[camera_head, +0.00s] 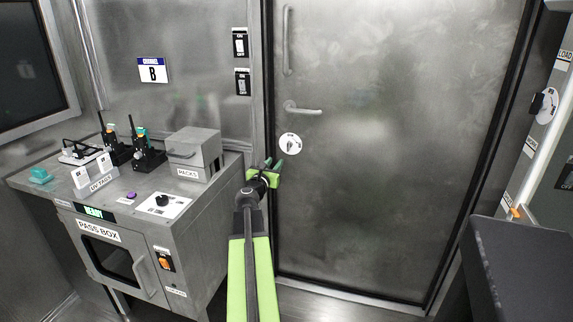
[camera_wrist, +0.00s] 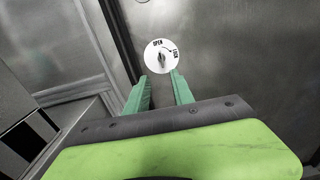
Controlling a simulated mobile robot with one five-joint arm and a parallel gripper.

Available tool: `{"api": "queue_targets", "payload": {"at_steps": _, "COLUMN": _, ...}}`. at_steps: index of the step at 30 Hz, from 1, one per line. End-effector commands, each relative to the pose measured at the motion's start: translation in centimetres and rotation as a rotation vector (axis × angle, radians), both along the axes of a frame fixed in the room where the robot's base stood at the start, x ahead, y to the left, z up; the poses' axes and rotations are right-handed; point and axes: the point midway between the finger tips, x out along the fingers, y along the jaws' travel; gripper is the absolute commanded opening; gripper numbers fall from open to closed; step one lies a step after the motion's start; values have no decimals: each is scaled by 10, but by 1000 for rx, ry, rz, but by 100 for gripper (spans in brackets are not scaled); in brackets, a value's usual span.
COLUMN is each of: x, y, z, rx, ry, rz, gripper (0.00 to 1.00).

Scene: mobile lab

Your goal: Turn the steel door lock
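The steel door (camera_head: 390,170) fills the middle of the head view and looks closed, with a lever handle (camera_head: 303,108) on its left side. Below the handle is the lock, a round white dial (camera_head: 290,144) with a small dark knob. In the wrist view the lock dial (camera_wrist: 161,57) carries lettering that seems to read OPEN and LOCK, with its knob (camera_wrist: 163,58) near upright. My gripper (camera_head: 273,168) is just below and left of the dial in the head view. In the wrist view my gripper's green fingers (camera_wrist: 160,88) are apart with nothing between them, and the dial lies beyond their tips.
Two switches (camera_head: 241,82) are on the wall left of the door. A dark surface (camera_head: 530,265) is at the lower right.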

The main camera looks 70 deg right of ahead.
Motion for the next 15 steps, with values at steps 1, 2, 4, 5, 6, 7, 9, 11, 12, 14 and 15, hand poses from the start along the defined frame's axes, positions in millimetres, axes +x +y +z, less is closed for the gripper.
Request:
{"api": "queue_targets", "payload": {"at_steps": 1, "x": -4, "y": -3, "z": -1, "rx": -6, "ry": 20, "rz": 0, "gripper": 29}}
{"api": "queue_targets", "payload": {"at_steps": 2, "x": -4, "y": -3, "z": 0, "rx": -8, "ry": 27, "rz": 1, "gripper": 29}}
{"api": "queue_targets", "payload": {"at_steps": 4, "x": -3, "y": -4, "z": 2, "rx": -8, "ry": 29, "rz": 2, "gripper": 29}}
{"api": "queue_targets", "payload": {"at_steps": 5, "x": -3, "y": -5, "z": 2, "rx": -8, "ry": 28, "rz": 2, "gripper": 29}}
{"api": "queue_targets", "payload": {"at_steps": 6, "x": -2, "y": -9, "z": 2, "rx": -8, "ry": 27, "rz": 2, "gripper": 29}}
{"api": "queue_targets", "payload": {"at_steps": 7, "x": -2, "y": -12, "z": 2, "rx": -8, "ry": 27, "rz": 2, "gripper": 29}}
{"api": "queue_targets", "payload": {"at_steps": 9, "x": -1, "y": -25, "z": 2, "rx": -7, "ry": 26, "rz": 1, "gripper": 29}}
{"api": "queue_targets", "payload": {"at_steps": 11, "x": 0, "y": -39, "z": 2, "rx": -7, "ry": 25, "rz": 0, "gripper": 29}}
{"api": "queue_targets", "payload": {"at_steps": 12, "x": 1, "y": -49, "z": 2, "rx": -7, "ry": 24, "rz": 0, "gripper": 29}}
{"api": "queue_targets", "payload": {"at_steps": 14, "x": 2, "y": -65, "z": 2, "rx": -7, "ry": 24, "rz": 0, "gripper": 29}}
{"api": "queue_targets", "payload": {"at_steps": 15, "x": 3, "y": -75, "z": 2, "rx": -7, "ry": 23, "rz": 1, "gripper": 29}}
